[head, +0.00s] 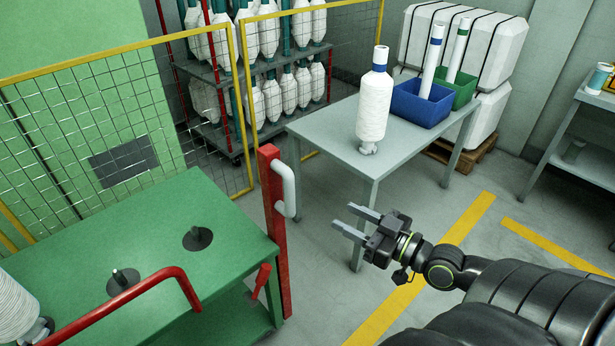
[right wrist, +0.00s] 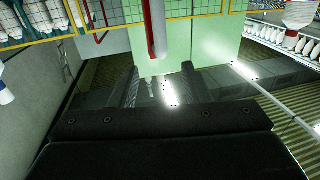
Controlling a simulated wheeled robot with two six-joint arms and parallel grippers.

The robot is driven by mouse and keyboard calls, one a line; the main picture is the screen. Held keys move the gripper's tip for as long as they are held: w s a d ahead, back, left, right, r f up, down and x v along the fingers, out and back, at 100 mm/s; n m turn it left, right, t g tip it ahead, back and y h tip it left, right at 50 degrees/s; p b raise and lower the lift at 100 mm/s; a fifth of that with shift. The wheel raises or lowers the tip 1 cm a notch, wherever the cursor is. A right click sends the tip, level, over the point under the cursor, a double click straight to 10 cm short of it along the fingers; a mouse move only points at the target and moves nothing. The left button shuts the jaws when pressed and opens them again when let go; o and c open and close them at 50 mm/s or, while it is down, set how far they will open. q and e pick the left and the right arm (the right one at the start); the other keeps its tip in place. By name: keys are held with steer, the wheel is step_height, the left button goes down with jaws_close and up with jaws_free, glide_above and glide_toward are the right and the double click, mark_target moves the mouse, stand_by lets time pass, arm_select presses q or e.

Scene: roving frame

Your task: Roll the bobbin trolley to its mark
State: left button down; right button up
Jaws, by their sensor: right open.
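The likely bobbin trolley (head: 205,73) is a rack with red and teal uprights and grey shelves of white bobbins. It stands behind the yellow-framed mesh fence in the head view, partly hidden by it. My right gripper (head: 343,218) is open and empty, its fingers pointing left, in front of the grey table and well apart from the rack. In the right wrist view its dark fingers (right wrist: 160,85) are spread, with nothing seen between them. Yellow floor stripes (head: 470,222) lie right of the gripper; another stripe (head: 550,248) is farther right. My left gripper is not in view.
A red post (head: 273,235) with a pale handle (head: 285,190) stands left of my right gripper. A green bench (head: 150,225) with a red rail (head: 120,300) is at left. A grey table (head: 330,135) holds a bobbin (head: 374,105) and a blue bin (head: 420,105). Floor is clear right of it.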

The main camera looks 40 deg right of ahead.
mark_target(294, 190)
steer(key=p+x, duration=0.2)
steer(key=x, duration=1.2)
steer(key=shift+w, duration=0.4)
steer(key=shift+w+a+p, duration=0.25)
steer(key=shift+w+p, duration=0.05)
steer(key=shift+w, duration=0.25)
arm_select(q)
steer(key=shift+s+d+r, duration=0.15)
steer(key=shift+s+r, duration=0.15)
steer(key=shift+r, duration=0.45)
arm_select(e)
steer(key=shift+w+f, duration=0.1)
steer(key=shift+w, duration=0.1)
